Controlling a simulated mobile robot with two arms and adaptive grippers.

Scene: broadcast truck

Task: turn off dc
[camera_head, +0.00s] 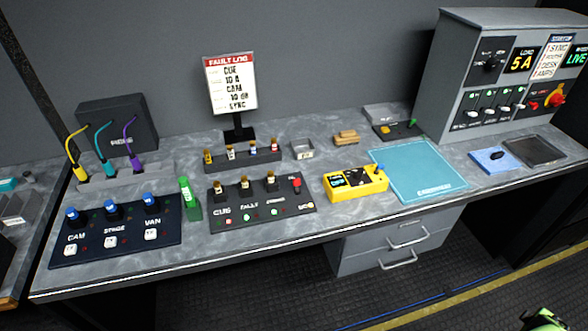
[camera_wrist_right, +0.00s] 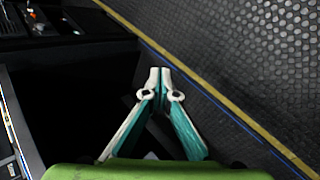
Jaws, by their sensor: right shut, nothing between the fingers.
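A grey power cabinet (camera_head: 452,80) stands at the back right of the desk in the head view. Its face has a dark knob (camera_head: 490,65), a row of white-tipped switches (camera_head: 490,108), and a red rotary handle (camera_head: 556,98). No DC label is readable, so I cannot tell which control is dc. My right gripper (camera_wrist_right: 160,74) is shut and empty in the right wrist view, above the dark floor and apart from the cabinet. My left gripper is not in view.
A fault log sign (camera_head: 231,84) stands mid-desk. The desk also holds a blue-button panel (camera_head: 118,240), a cue panel (camera_head: 262,203), a yellow meter (camera_head: 356,183), a light-blue mat (camera_head: 418,172) and a blue pad (camera_head: 497,160). Drawers (camera_head: 395,245) hang below. The floor in front is clear.

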